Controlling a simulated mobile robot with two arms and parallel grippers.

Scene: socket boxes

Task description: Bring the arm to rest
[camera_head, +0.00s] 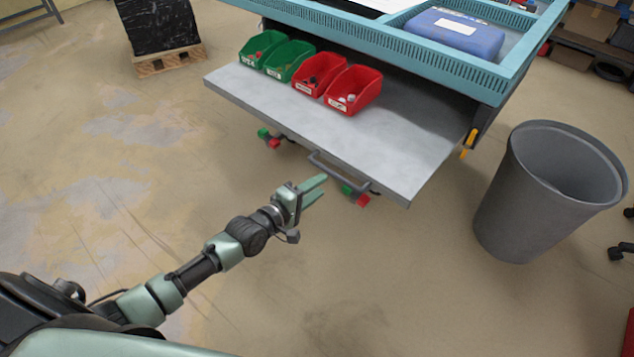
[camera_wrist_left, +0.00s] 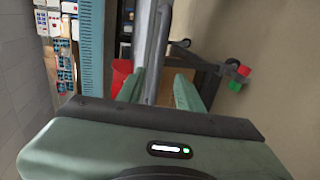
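My left arm reaches in from the lower left in the head view. Its gripper (camera_head: 314,188) is open and empty, just in front of the drawer handle (camera_head: 338,172) and apart from the floor. In the left wrist view the two green fingers (camera_wrist_left: 160,92) stand apart, with the grey drawer (camera_wrist_left: 150,50) edge seen between and beyond them. I cannot tell whether a finger touches the handle. My right gripper is in neither view.
The pulled-out grey drawer (camera_head: 400,150) carries two green bins (camera_head: 288,62) and two red bins (camera_head: 352,90). A blue case (camera_head: 455,35) lies on the workbench top. A grey trash bin (camera_head: 548,190) stands at the right. The floor at lower middle is clear.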

